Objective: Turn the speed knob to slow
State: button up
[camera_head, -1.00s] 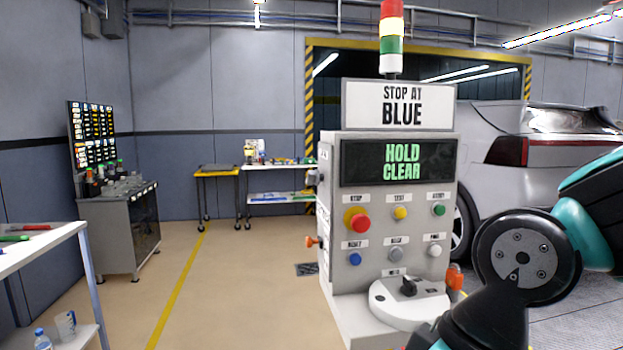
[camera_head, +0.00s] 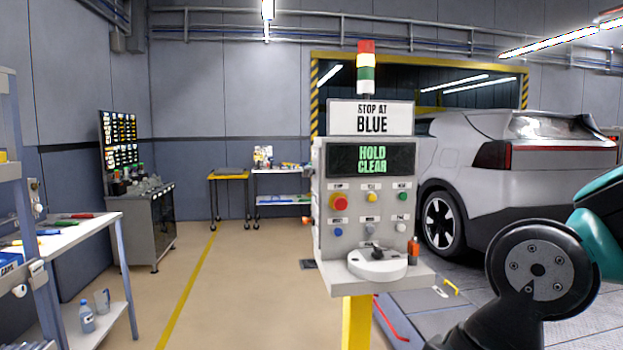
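The grey control console (camera_head: 343,238) stands on a yellow post, right of the picture's middle. A black pointer knob (camera_head: 378,251) sits on a round white dial (camera_head: 377,266) on its lower shelf. The dial's labels are too small to read. Above it are a red stop button (camera_head: 338,202), several smaller coloured buttons and a screen (camera_head: 358,160) reading "HOLD CLEAR". A sign (camera_head: 371,119) above reads "STOP AT BLUE". My arm shows at the lower right, apart from the console. My gripper is out of the frame.
A silver car (camera_head: 480,165) stands behind the console at right. An orange item (camera_head: 413,252) is at the shelf's right edge. A white table (camera_head: 85,228) and a shelving rack stand at left. The floor (camera_head: 245,290) left of the console is clear.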

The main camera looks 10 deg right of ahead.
aim_at(308, 170)
jog(key=z, duration=0.75)
jog(key=k, duration=0.1)
jog(key=u, duration=1.95)
jog(key=i, duration=0.75)
jog(key=u, duration=0.35)
jog(key=i, duration=1.55)
jog(key=z, duration=1.15)
jog(key=i, duration=0.55)
jog(key=z, duration=0.55)
